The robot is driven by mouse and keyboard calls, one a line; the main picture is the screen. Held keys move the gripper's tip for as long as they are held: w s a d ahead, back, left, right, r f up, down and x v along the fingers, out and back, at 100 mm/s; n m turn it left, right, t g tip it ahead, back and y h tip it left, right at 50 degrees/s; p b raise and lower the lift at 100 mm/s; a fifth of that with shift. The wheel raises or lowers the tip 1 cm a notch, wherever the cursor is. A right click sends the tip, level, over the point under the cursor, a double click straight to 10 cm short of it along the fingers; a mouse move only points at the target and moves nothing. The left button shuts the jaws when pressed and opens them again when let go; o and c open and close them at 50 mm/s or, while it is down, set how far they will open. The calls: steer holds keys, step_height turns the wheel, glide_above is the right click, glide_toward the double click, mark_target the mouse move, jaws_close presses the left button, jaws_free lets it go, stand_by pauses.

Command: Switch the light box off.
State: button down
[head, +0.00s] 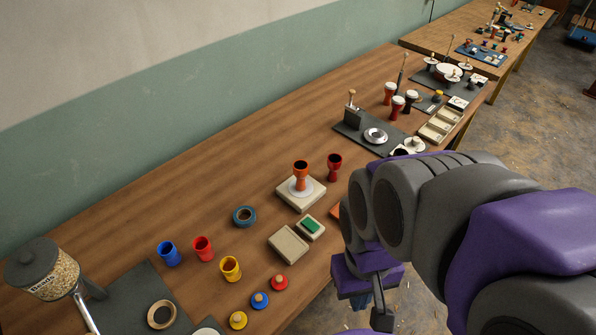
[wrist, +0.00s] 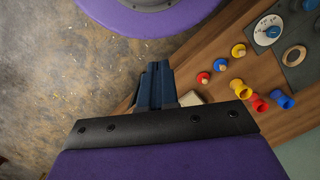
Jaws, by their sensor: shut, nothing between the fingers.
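A cream box (head: 317,203) stands mid-table in the head view, with a round white disc on top and an orange goblet drum (head: 301,174) upright on the disc. It looks like the light box, but I cannot tell for sure. I cannot make out a switch or whether it is lit. A small cream block with a green top (head: 311,226) sits in front of it. My gripper (head: 381,316) hangs beyond the table's front edge, right of these things and apart from them. In the wrist view my gripper (wrist: 155,66) is shut and empty, over the floor beside the table edge.
A dark red goblet (head: 334,166) stands right of the cream box. Blue, red and yellow cups and several knobbed discs stand nearer left, by a grain jar (head: 43,270). Bare tabletop lies along the wall.

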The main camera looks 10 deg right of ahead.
steer(key=w+a+f+n+t+p, duration=0.1)
steer(key=w+f+n, duration=0.1)
steer(key=w, duration=0.9)
steer(key=w+f+n+p, duration=0.1)
steer(key=w+n+p, duration=0.1)
steer(key=w, duration=0.9)
steer(key=w+f+n+p, duration=0.1)
steer(key=w+f+n, duration=0.1)
steer(key=w+f, duration=0.8)
steer(key=shift+w+a+f+n+t+p, duration=0.15)
steer(key=shift+w+a+n+t+p, duration=0.2)
steer(key=shift+w, duration=1.25)
steer(key=shift+f, duration=0.1)
